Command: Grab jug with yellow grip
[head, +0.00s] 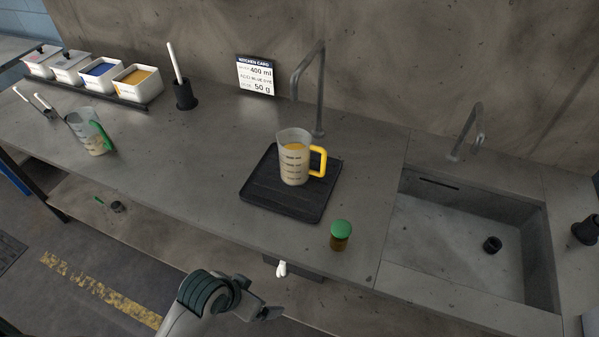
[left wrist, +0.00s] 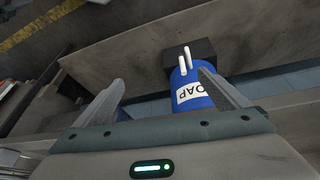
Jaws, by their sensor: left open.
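The jug with the yellow grip (head: 294,164) stands upright on a black ribbed tray (head: 262,197) on the grey counter. It is clear with dark marks, holds something yellowish, and its yellow handle points right. My left gripper (head: 272,313) is in front of the counter, below and apart from the jug. In the left wrist view its fingers (left wrist: 160,82) are spread, with a blue soap bottle (left wrist: 190,102) beyond them; the jug is not in that view. A second jug with a green handle (head: 88,135) stands at the left. My right gripper is not in view.
A brown jar with a green lid (head: 340,236) stands right of the tray near the front edge. A tap (head: 317,95) rises behind the tray. A sink (head: 465,245) is at the right. A recipe card (head: 256,76) and white bins (head: 137,83) stand at the back.

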